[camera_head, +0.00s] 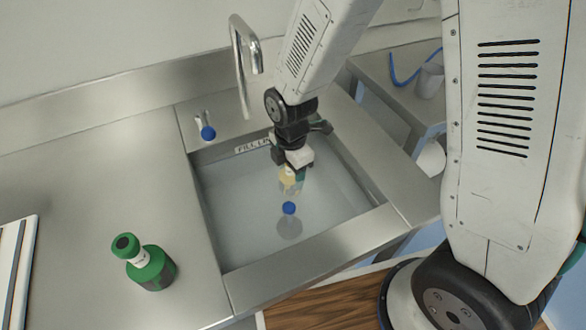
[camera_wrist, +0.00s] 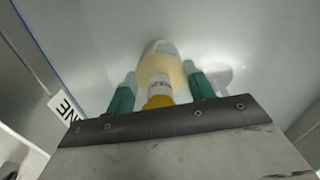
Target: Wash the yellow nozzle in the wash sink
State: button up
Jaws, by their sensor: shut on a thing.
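The yellow nozzle (camera_head: 290,180) is in my gripper (camera_head: 291,178), low over the wash sink (camera_head: 230,215). In the wrist view the nozzle (camera_wrist: 160,74) sits between the two green fingers of my gripper (camera_wrist: 160,88), which are shut on it. Its far end looks pale and blurred; I cannot tell how deep it is in the water. The sink looks filled with clear, greyish water. A "FILL LINE" label (camera_head: 252,147) on the back wall is partly hidden by my gripper.
A blue-topped item (camera_head: 289,209) is in the sink, just in front of the nozzle. A blue-knobbed tap control (camera_head: 208,132) and a curved faucet (camera_head: 240,60) stand behind. A green bottle (camera_head: 152,268) stands on the left counter. A side table (camera_head: 400,90) is at right.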

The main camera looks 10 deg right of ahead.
notch_tip(320, 180, up, 17)
dwell(0.9)
jog(key=shift+f, duration=0.1)
dwell(0.4)
jog(key=shift+f, duration=8.45)
jog(key=shift+d, duration=0.1)
jog(key=shift+w+d, duration=0.2)
jog(key=shift+d, duration=0.6)
jog(key=shift+w+d, duration=0.15)
jog(key=shift+d, duration=0.65)
jog(key=shift+s+a, duration=0.25)
jog(key=shift+a, duration=0.9)
jog(key=shift+s+a, duration=0.2)
jog(key=shift+a, duration=0.95)
jog(key=shift+s+a, duration=0.25)
jog(key=shift+a, duration=0.9)
jog(key=shift+w+d, duration=0.25)
jog(key=shift+d, duration=0.9)
jog(key=shift+w+d, duration=0.2)
jog(key=shift+d, duration=0.95)
jog(key=shift+w+d, duration=0.25)
jog(key=shift+d, duration=0.9)
jog(key=shift+s+a, duration=0.15)
jog(key=shift+a, duration=0.7)
jog(key=shift+s+a, duration=0.15)
jog(key=shift+a, duration=0.7)
